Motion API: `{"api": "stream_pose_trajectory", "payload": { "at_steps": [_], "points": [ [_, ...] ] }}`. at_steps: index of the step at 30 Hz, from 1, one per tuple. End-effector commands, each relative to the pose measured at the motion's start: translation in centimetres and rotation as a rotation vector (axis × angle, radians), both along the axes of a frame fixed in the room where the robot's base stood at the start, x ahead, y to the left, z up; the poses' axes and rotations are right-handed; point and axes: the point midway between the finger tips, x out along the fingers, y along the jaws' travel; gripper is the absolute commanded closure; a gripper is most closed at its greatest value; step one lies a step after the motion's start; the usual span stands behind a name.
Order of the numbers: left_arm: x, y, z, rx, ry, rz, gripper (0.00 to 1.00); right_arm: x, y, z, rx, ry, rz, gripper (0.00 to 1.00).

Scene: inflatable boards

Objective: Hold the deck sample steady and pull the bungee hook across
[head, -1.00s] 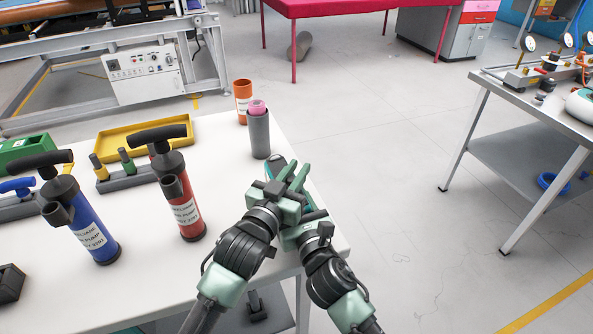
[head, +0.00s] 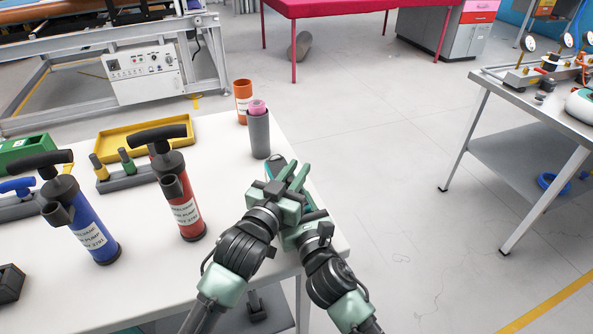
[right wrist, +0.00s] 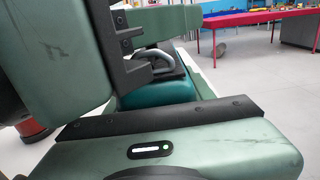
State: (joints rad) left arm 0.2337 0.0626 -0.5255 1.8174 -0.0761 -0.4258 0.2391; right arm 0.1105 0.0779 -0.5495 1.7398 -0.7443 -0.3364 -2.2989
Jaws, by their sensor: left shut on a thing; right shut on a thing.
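The teal deck sample (head: 276,164) lies at the table's right edge, mostly covered by my two grippers. Its teal surface also shows in the right wrist view (right wrist: 150,94). A grey metal loop, which looks like the bungee hook (right wrist: 166,58), sits above it between the left gripper's green fingers. My left gripper (head: 293,177) lies over the sample, its fingers pointing away and apart, and appears shut on the hook.
A grey cylinder with a pink roll (head: 259,133) and an orange cup (head: 243,100) stand just beyond. A red pump (head: 182,200), a blue pump (head: 88,228) and a yellow tray (head: 145,141) are left. Open floor lies right, before a grey bench (head: 530,150).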

Motion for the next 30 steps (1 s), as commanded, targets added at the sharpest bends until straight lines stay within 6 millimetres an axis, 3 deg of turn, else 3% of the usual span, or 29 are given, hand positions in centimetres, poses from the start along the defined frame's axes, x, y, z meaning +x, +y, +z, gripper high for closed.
{"api": "stream_pose_trajectory", "payload": {
  "at_steps": [4, 13, 25, 26, 27, 28, 30],
  "points": [
    [1.2, 0.4, -0.1, 0.006, 0.0, 0.002, 1.0, 0.0, -0.1, -0.1, 0.0, 0.001, -0.002, 0.95],
    [7.2, 2.3, -0.1, 0.005, 0.001, 0.001, 1.0, 0.0, 0.0, 0.0, 0.0, 0.0, -0.001, 0.95],
    [8.1, 2.8, -0.2, 0.003, 0.003, 0.004, 1.0, 0.0, 0.0, -0.1, 0.0, 0.001, 0.0, 0.95],
    [8.1, 2.8, -0.2, 0.003, 0.003, 0.004, 0.76, 0.0, 0.0, -0.1, 0.0, 0.001, 0.0, 0.95],
    [8.1, 2.8, -0.2, 0.003, 0.003, 0.004, 0.65, 0.0, 0.0, -0.1, 0.0, 0.001, 0.0, 0.95],
    [8.1, 2.8, -0.1, 0.002, 0.002, 0.003, 0.59, 0.0, 0.0, -0.1, 0.0, 0.001, 0.0, 0.95],
    [8.1, 2.7, -0.1, 0.002, 0.002, 0.003, 0.59, 0.0, 0.0, -0.1, -0.001, 0.002, -0.001, 0.95]
  ]
}}
